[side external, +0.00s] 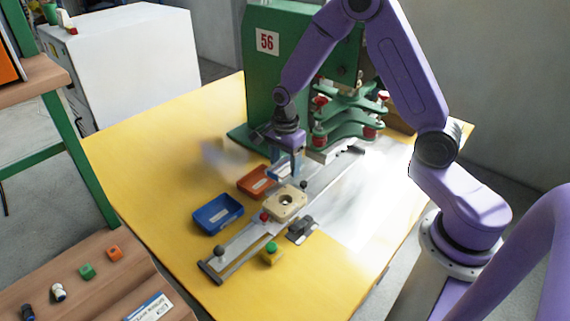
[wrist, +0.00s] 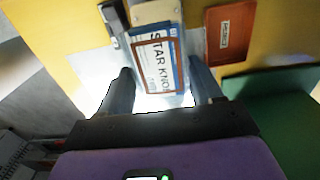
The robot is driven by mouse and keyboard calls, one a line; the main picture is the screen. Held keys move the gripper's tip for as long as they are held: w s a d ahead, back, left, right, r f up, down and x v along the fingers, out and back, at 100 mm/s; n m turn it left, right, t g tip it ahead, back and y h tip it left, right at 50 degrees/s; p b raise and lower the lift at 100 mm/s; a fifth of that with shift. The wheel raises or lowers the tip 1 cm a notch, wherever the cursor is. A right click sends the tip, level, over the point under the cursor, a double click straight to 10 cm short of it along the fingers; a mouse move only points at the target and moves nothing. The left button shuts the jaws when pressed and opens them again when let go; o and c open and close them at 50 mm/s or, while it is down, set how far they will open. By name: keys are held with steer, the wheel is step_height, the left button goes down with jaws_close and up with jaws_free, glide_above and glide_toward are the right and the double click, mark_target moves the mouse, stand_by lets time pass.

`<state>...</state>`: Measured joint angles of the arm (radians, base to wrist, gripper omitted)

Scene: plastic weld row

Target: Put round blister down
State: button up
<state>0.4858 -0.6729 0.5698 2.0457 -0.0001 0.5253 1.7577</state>
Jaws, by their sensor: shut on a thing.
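My gripper (side external: 285,172) points down over the slide rail, behind the beige nest block (side external: 286,203) with its round hole. In the wrist view its two fingers (wrist: 162,88) stand apart on either side of a card printed "STAR KNO" (wrist: 158,65), with blue and brown edges. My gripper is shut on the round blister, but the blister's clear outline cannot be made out. I cannot tell whether the card touches the fingers or lies below. The beige block's edge shows beyond the card in the wrist view (wrist: 152,11).
An orange tray (side external: 257,181) and a blue tray (side external: 218,214) stand left of the rail (side external: 240,247). The green press (side external: 262,90) marked 56 rises behind.

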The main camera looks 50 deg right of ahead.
steer(key=shift+w+d+r, duration=0.1)
steer(key=shift+d+r, duration=0.05)
steer(key=shift+d, duration=1)
steer(key=shift+w+d, duration=0.15)
steer(key=shift+w, duration=0.05)
steer(key=w+f, duration=0.3)
steer(key=w, duration=0.1)
steer(key=w+f, duration=0.3)
steer(key=w, duration=0.1)
steer(key=w+f, duration=0.3)
steer(key=w, duration=0.2)
steer(key=shift+d+f, duration=0.2)
steer(key=shift+d, duration=0.15)
steer(key=shift+w+f, duration=0.15)
steer(key=shift+f, duration=0.05)
steer(key=shift+w+f, duration=0.1)
steer(key=shift+f, duration=1.5)
steer(key=shift+f, duration=0.1)
